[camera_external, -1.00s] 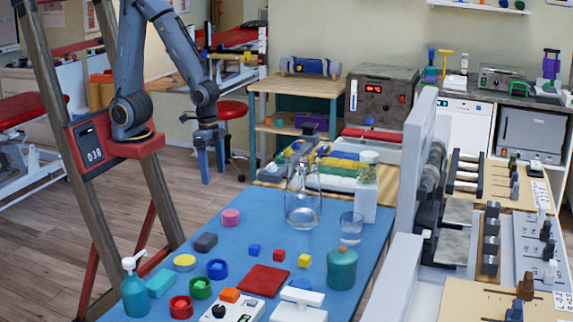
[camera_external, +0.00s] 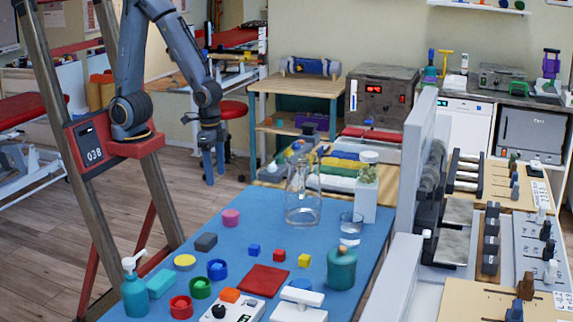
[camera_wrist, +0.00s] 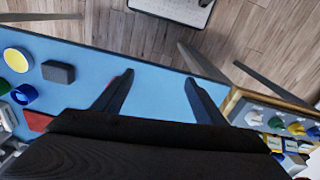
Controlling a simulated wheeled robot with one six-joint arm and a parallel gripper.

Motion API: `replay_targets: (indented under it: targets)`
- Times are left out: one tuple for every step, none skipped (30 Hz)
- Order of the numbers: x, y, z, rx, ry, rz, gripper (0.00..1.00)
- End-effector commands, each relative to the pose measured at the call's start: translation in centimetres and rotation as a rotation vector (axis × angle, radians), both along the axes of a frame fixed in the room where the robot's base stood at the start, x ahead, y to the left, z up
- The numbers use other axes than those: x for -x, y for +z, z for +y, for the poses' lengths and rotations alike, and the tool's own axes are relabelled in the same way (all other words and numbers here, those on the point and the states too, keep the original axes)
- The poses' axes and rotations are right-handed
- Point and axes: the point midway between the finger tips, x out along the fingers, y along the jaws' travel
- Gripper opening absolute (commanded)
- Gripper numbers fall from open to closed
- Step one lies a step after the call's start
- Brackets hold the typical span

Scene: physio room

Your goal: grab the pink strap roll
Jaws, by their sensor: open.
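The pink strap roll (camera_external: 231,217) stands on the blue table top (camera_external: 215,262) near its far left edge in the external view, behind the dark grey block (camera_external: 206,242). My gripper (camera_external: 214,174) hangs above and beyond it, pointing down, apart from it. In the wrist view my gripper (camera_wrist: 159,77) has its two fingers spread with only blue table top and floor between them. The roll is not clearly visible there; a thin reddish sliver shows by the left finger, and I cannot tell whether it is the roll.
A glass flask (camera_external: 302,197), a glass beaker (camera_external: 351,226) and a teal jar (camera_external: 341,268) stand to the right. A red mat (camera_external: 263,280), small cubes and several other rolls lie nearer the camera. Table around the pink roll is mostly clear.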

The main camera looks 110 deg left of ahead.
Motion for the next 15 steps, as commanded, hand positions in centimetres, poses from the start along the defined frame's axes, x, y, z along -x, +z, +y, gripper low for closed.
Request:
replay_targets:
  targets:
    - [-0.8, 0.0, -0.5, 0.004, 0.061, 0.004, 0.65]
    - [-1.2, -0.1, -0.8, 0.007, 0.112, 0.007, 0.65]
    - [-2.0, -0.1, -1.2, 0.01, 0.187, 0.01, 0.65]
    - [-2.5, -0.2, -1.6, 0.013, 0.246, 0.015, 0.65]
    - [-3.1, -0.2, -2.0, 0.016, 0.306, 0.018, 0.65]
    - [-3.9, -0.3, -2.5, 0.018, 0.386, 0.022, 0.65]
    - [-4.4, -0.4, -2.9, 0.02, 0.447, 0.026, 0.65]
    - [-5.0, -0.5, -3.3, 0.023, 0.507, 0.027, 0.65]
    - [-5.6, -0.7, -3.9, 0.024, 0.587, 0.032, 0.65]
    - [-6.1, -0.8, -4.3, 0.026, 0.646, 0.033, 0.65]
    - [-6.6, -0.9, -4.7, 0.026, 0.702, 0.036, 0.65]
    - [-7.2, -1.1, -5.2, 0.027, 0.771, 0.039, 0.65]
    - [-7.5, -1.2, -5.6, 0.027, 0.82, 0.042, 0.65]
    - [-7.9, -1.3, -5.9, 0.028, 0.867, 0.042, 0.65]
    - [-8.3, -1.5, -6.3, 0.028, 0.921, 0.045, 0.65]
